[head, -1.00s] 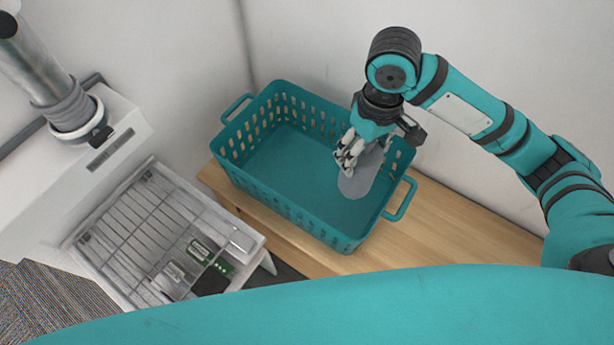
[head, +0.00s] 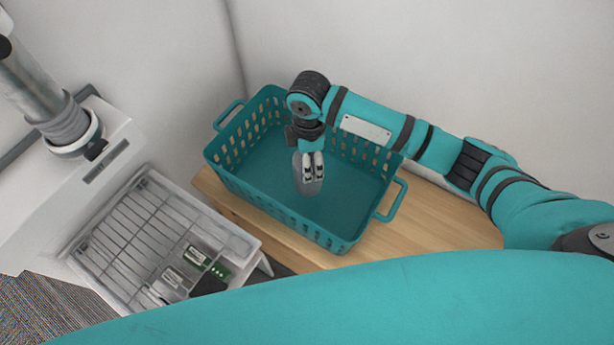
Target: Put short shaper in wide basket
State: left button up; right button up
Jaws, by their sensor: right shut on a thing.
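The wide basket (head: 345,219) is teal with slotted walls and a handle at each end. It stands on a wooden surface against the wall. My right gripper (head: 312,172) is over the middle of the basket, pointing down. It is shut on the short shaper (head: 309,188), a grey rounded piece partly hidden by the fingers. The shaper shows against the basket's floor; I cannot tell whether it touches it. My left gripper is not in view.
A white machine with a metal pipe (head: 45,95) stands at the left. In front of it is a pale tray with a wire grid (head: 130,235) and small parts. The wooden top (head: 440,222) is bare right of the basket.

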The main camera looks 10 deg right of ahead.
jog(key=shift+f, duration=3.45)
jog(key=o, duration=1.6)
jog(key=shift+o, duration=0.2)
notch_tip(320, 180, up, 12)
jog(key=shift+r, duration=0.2)
